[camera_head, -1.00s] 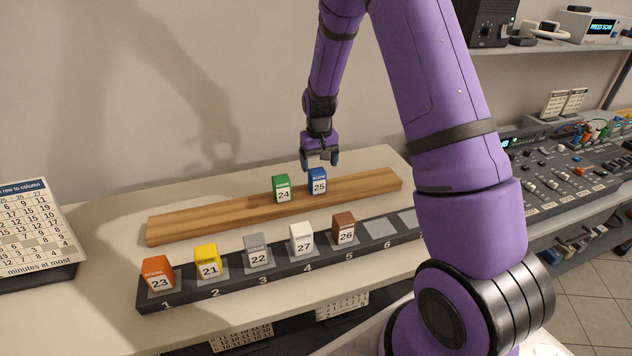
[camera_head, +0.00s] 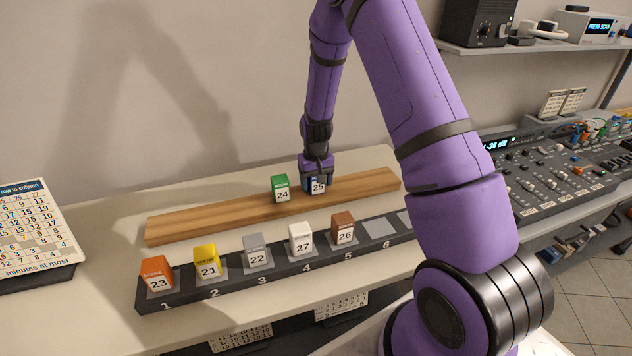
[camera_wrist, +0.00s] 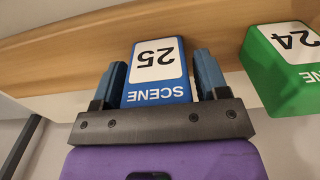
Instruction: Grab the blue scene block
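The blue scene block (camera_head: 318,187), numbered 25, stands on the wooden plank (camera_head: 232,213) at the back of the table. My gripper (camera_head: 317,185) is lowered over it, with a finger on each side. In the wrist view the blue block (camera_wrist: 158,76) sits between the two blue fingers of my gripper (camera_wrist: 158,85). A narrow gap shows beside the block, more clearly on the right, so the fingers look open around it. The block appears upright and still on the plank.
The green block (camera_head: 281,188), numbered 24, stands close to the left of the blue block. In front, a dark numbered rack (camera_head: 187,296) holds orange, yellow, grey, white and brown blocks. Its slot 6 (camera_head: 380,228) is empty. The wall rises behind the plank.

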